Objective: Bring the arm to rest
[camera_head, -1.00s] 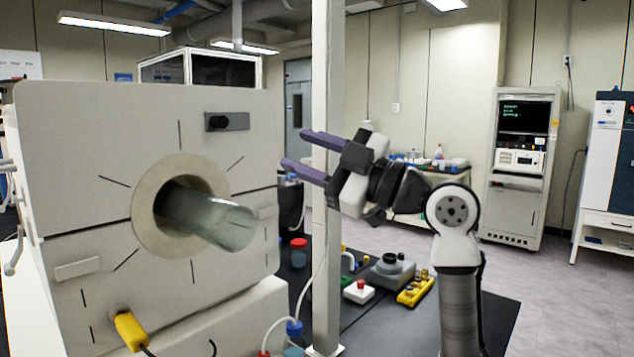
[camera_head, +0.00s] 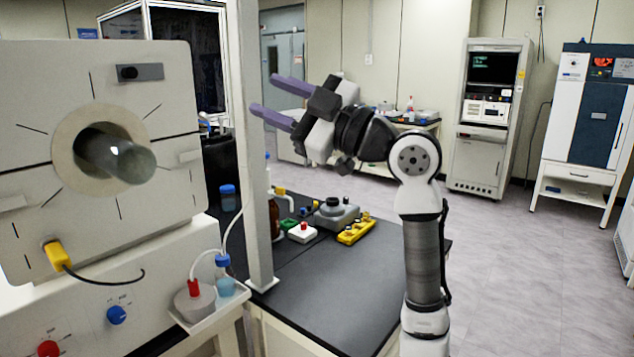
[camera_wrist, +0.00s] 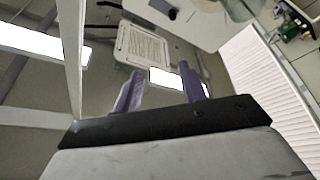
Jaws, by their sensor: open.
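My gripper (camera_head: 276,102) is raised in the air in the head view, its two purple fingers apart and pointing left. Nothing is between them. It is above the black-topped bench (camera_head: 345,290) and appears close to the grey upright post (camera_head: 252,150); I cannot tell the exact gap. In the wrist view my gripper (camera_wrist: 163,82) shows the two purple fingers spread, with a white-framed panel and bright lights beyond. My arm stands bent, its upper part reaching left.
A yellow rack (camera_head: 356,231), a grey device (camera_head: 336,213) and a small white box with a red knob (camera_head: 302,232) sit on the bench. Open floor (camera_head: 530,270) lies at right.

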